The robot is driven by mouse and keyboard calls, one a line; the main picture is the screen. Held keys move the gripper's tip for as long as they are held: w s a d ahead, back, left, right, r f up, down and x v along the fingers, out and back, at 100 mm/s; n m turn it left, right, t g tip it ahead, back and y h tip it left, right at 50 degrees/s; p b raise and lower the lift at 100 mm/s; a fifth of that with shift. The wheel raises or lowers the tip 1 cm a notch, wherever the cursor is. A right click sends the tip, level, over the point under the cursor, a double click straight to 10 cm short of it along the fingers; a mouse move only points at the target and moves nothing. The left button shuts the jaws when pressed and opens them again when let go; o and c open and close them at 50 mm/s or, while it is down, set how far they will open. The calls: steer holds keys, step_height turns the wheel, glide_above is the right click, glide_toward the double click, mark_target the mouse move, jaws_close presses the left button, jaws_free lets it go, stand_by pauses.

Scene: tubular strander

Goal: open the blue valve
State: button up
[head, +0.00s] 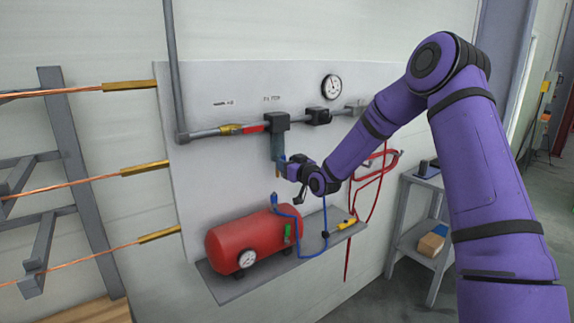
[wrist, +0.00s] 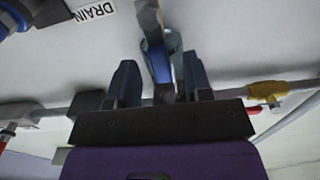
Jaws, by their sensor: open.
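The blue valve handle (wrist: 157,58) shows in the wrist view between my gripper's two dark fingers, with a gap on each side. A grey-blue rounded part stands right beside it. In the head view, my gripper (head: 283,166) is at the wall panel, just below the grey filter body (head: 277,145) that hangs from the pipe. My gripper is open and its fingers are around the handle without visibly closing on it. My wrist hides most of the valve in the head view. A DRAIN label (wrist: 96,11) is at the upper left of the wrist view.
A yellow valve with a red lever (head: 243,129) is on the pipe left of the filter. A red tank (head: 252,240) with a gauge and blue hose stands on a shelf below. A red hose (head: 374,180) hangs at right. A pressure gauge (head: 331,87) is above.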

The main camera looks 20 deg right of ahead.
steer(key=v, duration=1)
steer(key=shift+s, duration=0.25)
steer(key=shift+d, duration=0.1)
steer(key=shift+r, duration=0.1)
steer(key=s+r+m+g+h, duration=0.1)
steer(key=s+r+g+h, duration=0.2)
steer(key=s+r, duration=0.45)
steer(key=s+r+g+h, duration=0.3)
steer(key=s+r+g, duration=0.15)
steer(key=s, duration=0.55)
steer(key=s+a+r+m+g, duration=0.2)
steer(key=s+g, duration=0.2)
steer(key=s, duration=2.2)
steer(key=shift+r, duration=0.25)
